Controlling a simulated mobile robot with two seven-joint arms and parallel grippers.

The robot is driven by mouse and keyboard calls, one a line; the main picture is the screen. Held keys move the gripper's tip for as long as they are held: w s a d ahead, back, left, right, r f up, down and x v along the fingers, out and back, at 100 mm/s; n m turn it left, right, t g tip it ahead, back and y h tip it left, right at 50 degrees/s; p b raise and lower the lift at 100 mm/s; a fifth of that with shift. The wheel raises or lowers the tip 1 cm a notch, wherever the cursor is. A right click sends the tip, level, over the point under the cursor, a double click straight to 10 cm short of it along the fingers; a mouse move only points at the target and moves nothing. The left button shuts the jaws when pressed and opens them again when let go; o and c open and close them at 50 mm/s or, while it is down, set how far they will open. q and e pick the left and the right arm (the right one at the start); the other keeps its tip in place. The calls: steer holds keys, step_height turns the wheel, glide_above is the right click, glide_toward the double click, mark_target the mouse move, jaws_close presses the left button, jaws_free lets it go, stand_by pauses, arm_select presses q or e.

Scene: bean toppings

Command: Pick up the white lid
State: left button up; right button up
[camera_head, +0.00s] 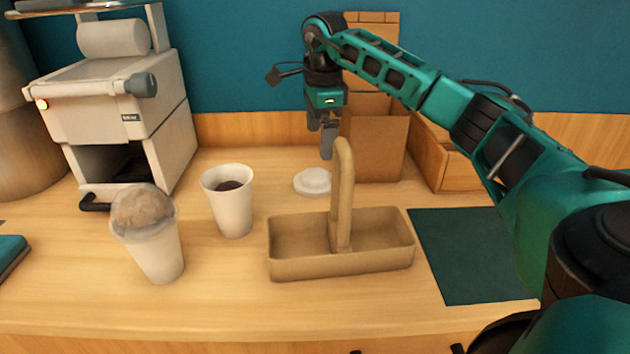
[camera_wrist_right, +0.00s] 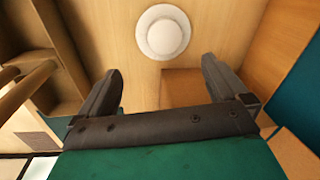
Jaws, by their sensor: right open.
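The white lid (camera_head: 313,181) lies flat on the wooden counter, behind the tan carrier and left of the brown paper bag. It also shows in the right wrist view (camera_wrist_right: 163,32), ahead of the fingers and apart from them. My right gripper (camera_head: 323,139) is above the counter, over the lid and slightly to its right, pointing down. Its two fingers (camera_wrist_right: 163,85) are open with nothing between them. My left gripper is not in the head view; only a small teal part shows at the left edge.
A tan carrier (camera_head: 292,266) with an upright handle stands in front of the lid. A white cup with dark contents (camera_head: 232,212) and a domed cup (camera_head: 157,254) stand left. The paper bag (camera_head: 377,145) is close on the right. A dark mat (camera_head: 470,265) lies right.

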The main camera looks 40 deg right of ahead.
glide_above(316, 177)
steer(key=f, duration=0.5)
steer(key=shift+s+d+b, duration=0.2)
steer(key=shift+s+b, duration=0.1)
steer(key=f, duration=0.4)
steer(key=shift+w+a+f+b, duration=0.2)
steer(key=shift+w+f+b, duration=0.05)
steer(key=shift+f+b, duration=0.15)
steer(key=shift+f, duration=0.3)
steer(key=c, duration=0.8)
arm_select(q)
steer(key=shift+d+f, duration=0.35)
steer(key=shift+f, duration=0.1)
arm_select(e)
steer(key=shift+c, duration=0.3)
steer(key=shift+r, duration=0.2)
